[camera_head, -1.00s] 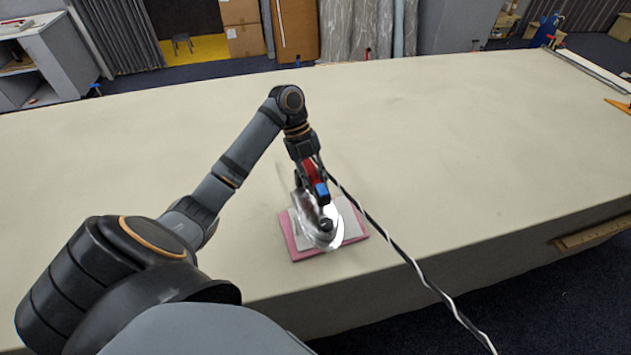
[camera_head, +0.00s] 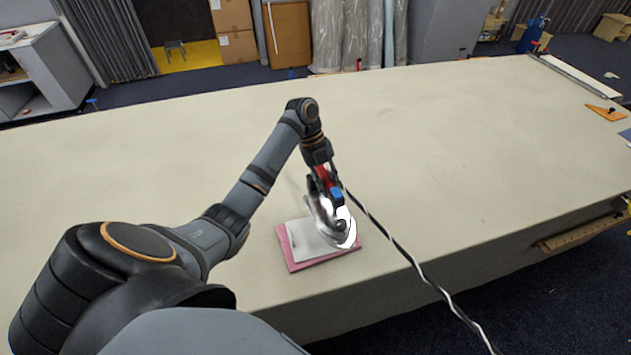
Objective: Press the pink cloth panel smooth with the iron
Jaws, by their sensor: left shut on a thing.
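The pink cloth panel (camera_head: 288,259) lies flat near the table's front edge, with a pale grey-white sheet (camera_head: 305,241) covering most of it. Only pink margins show, mainly at the left and front. The shiny metal iron (camera_head: 341,236), with red and blue parts at its handle, is over the right and rear part of the sheet. It looks tilted; I cannot tell whether its sole touches the sheet. My left gripper (camera_head: 325,180) is shut on the iron's handle from above. The iron hides the panel's rear right part. My right gripper is out of view.
A black-and-white cord (camera_head: 415,265) runs from the iron across the front edge of the long cream table (camera_head: 440,130). The table is clear behind and left of the panel. An orange tool (camera_head: 606,112) lies far right.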

